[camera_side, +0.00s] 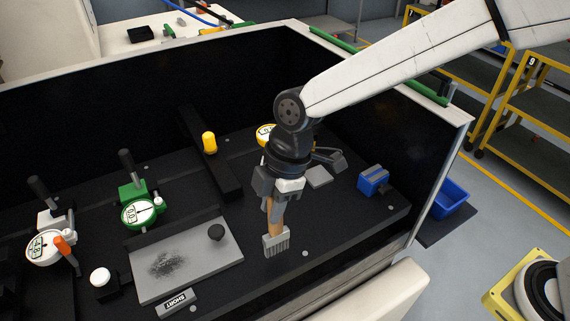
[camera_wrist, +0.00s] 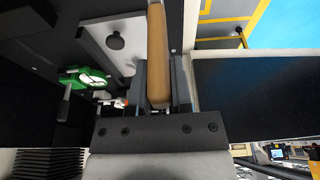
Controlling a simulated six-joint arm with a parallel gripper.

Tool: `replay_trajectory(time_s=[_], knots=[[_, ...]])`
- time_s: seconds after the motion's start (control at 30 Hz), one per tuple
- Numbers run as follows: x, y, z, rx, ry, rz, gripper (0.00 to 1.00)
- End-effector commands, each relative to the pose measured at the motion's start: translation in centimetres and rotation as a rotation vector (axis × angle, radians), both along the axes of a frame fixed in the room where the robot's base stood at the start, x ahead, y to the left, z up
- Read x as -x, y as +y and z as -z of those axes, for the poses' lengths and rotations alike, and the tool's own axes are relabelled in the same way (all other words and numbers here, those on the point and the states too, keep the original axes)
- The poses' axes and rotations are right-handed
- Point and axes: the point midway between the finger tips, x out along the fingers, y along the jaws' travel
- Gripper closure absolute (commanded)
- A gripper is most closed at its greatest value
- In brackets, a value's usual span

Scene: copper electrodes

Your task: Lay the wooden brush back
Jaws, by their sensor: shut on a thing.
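The wooden brush (camera_side: 275,238) has a tan handle and a wide grey head with bristles. My gripper (camera_side: 271,203) is shut on the handle and holds the brush roughly upright, bristles down, to the right of the grey plate. I cannot tell whether the bristles touch the black work surface. In the wrist view the brush handle (camera_wrist: 157,55) runs between the fingers of my gripper (camera_wrist: 156,85); the bristle head is out of that view.
The grey plate (camera_side: 200,272) bears dark powder and a black knob. A blue block (camera_side: 373,181) lies at right. Black walls (camera_side: 100,115) enclose the back.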

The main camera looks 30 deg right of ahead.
Motion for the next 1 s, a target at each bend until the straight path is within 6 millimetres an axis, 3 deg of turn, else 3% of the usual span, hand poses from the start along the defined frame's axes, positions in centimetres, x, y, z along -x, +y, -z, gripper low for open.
replay_trajectory(time_s=[0.2,0.7,0.73,0.83,1.0], knots=[[0.1,-0.1,2.2,0.002,0.002,-0.001,1.00],[0.1,-0.1,2.7,0.002,0.002,0.000,1.00],[0.1,-0.1,2.8,0.002,0.002,0.000,0.71],[0.1,-0.1,2.7,0.002,0.002,-0.001,0.39],[0.1,-0.1,2.7,0.002,0.001,0.000,0.39]])
